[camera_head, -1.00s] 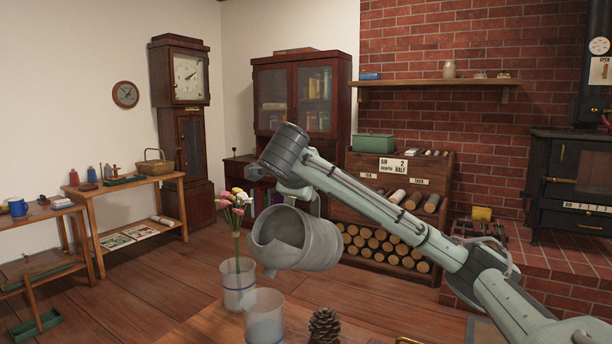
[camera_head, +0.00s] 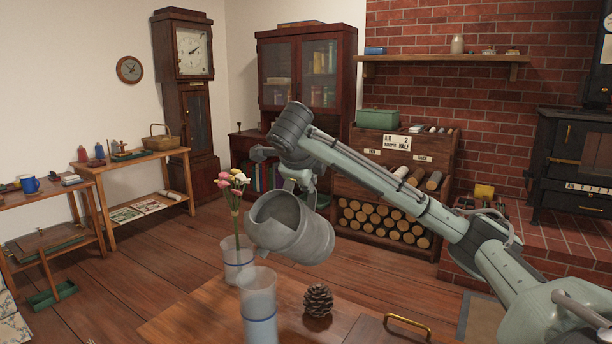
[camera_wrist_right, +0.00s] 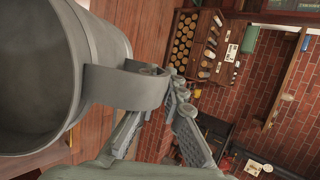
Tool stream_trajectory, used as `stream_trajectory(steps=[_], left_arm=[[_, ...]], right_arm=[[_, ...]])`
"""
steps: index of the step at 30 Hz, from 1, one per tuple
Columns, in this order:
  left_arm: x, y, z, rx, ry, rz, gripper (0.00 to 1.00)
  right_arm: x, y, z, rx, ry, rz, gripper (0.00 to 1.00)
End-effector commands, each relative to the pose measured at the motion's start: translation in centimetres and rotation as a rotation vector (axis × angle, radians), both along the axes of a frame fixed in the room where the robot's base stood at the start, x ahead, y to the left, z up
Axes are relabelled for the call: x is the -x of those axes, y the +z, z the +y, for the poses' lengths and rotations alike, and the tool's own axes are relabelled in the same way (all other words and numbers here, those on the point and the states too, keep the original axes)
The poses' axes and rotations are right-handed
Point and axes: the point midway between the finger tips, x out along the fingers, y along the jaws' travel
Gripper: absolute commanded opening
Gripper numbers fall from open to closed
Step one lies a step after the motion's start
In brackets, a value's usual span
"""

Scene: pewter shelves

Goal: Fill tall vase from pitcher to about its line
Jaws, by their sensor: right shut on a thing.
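A grey metal pitcher (camera_head: 294,232) hangs tilted over the table in the head view, its mouth facing left and somewhat upward. No stream shows at its lip. My right gripper (camera_head: 298,182) is shut on its handle; in the wrist view the gripper (camera_wrist_right: 158,100) meets the strap-like handle (camera_wrist_right: 122,86). The visible inside of the pitcher (camera_wrist_right: 30,70) is dark grey, with no clear water. My left gripper is out of view.
A shorter vase (camera_head: 232,256) with a blue band and flowers (camera_head: 234,185) stands close behind the tall vase. A pine cone (camera_head: 318,300) sits to the right, near a board with a brass handle (camera_head: 408,324). Bare tabletop (camera_head: 190,325) shows left of the tall vase.

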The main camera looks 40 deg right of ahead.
Motion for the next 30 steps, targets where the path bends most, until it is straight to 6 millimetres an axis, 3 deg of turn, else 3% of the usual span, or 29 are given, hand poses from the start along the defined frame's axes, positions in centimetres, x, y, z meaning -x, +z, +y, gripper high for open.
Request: stream_trajectory(steps=[9, 15, 30], left_arm=[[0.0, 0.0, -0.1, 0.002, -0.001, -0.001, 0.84], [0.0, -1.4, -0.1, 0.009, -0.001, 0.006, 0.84], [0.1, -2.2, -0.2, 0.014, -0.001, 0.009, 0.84]], right_arm=[[-0.4, -1.7, -1.7, -0.18, -0.005, 0.043, 0.0], [-0.6, -2.4, -2.2, -0.246, -0.001, 0.064, 0.0], [-0.7, -3.0, -2.5, -0.283, -0.001, 0.072, 0.0]])
